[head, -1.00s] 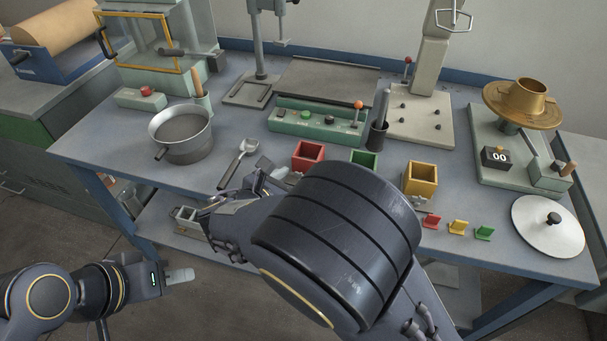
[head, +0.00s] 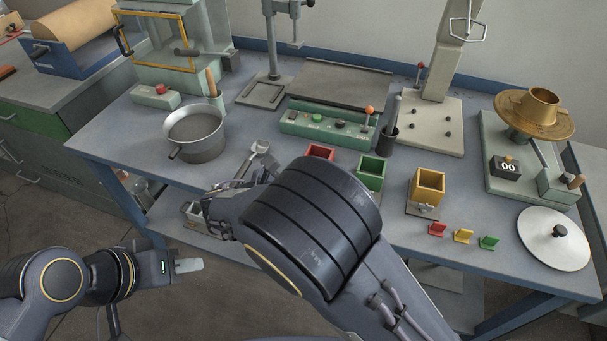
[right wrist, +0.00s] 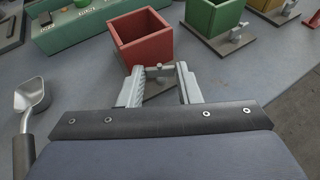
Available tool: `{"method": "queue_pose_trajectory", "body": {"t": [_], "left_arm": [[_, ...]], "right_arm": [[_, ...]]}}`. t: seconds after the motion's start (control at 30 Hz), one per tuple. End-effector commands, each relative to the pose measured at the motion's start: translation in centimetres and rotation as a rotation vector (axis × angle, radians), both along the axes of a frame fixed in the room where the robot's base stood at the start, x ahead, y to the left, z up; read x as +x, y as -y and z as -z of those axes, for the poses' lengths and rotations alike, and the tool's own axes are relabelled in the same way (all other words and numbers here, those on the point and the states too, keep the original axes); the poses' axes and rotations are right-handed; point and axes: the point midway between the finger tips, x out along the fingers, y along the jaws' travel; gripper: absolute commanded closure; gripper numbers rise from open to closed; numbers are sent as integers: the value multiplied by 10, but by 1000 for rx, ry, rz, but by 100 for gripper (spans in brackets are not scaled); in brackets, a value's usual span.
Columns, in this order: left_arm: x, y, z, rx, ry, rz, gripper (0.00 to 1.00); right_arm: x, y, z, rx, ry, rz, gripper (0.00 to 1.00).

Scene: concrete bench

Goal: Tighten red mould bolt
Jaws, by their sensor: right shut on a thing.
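The red mould (head: 319,152) is an open-topped box on the bench, partly covered by my right arm in the head view. It also shows at the top of the right wrist view (right wrist: 143,42). Its grey bolt (right wrist: 157,72) is at the near side, low on the mould, between the fingers of my right gripper (right wrist: 163,79). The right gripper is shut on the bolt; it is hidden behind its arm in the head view. My left gripper (head: 186,266) is off the bench at lower left, and its finger gap does not show clearly.
A green mould (head: 371,171) and a yellow mould (head: 428,185) stand to the right. A scoop (right wrist: 30,97) lies left of my right gripper. A metal pot (head: 195,137) stands at left, a green control box (head: 315,124) behind. Small coloured pieces (head: 463,236) lie at front right.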

Motion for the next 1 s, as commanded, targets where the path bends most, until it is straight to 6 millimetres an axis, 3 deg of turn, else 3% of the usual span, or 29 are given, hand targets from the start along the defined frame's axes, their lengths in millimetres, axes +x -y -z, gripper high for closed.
{"method": "queue_pose_trajectory", "body": {"t": [0.1, 0.43, 0.47, 0.6, 1.0], "left_arm": [[0, 0, -11, 0, 0, 0, 64], [0, 0, -10, 0, -1, 0, 64], [0, 0, -10, 0, -1, 0, 64], [0, 0, -10, 0, -1, 0, 64], [0, 0, -10, 0, -1, 0, 64]], "right_arm": [[2, -1, -2, -2, 0, 66, 92], [1, -1, 0, 0, 1, 82, 92], [1, -1, 0, 0, 1, 82, 65], [1, -1, 0, -1, 1, 81, 47], [1, -1, 0, -1, 1, 80, 47]]}}
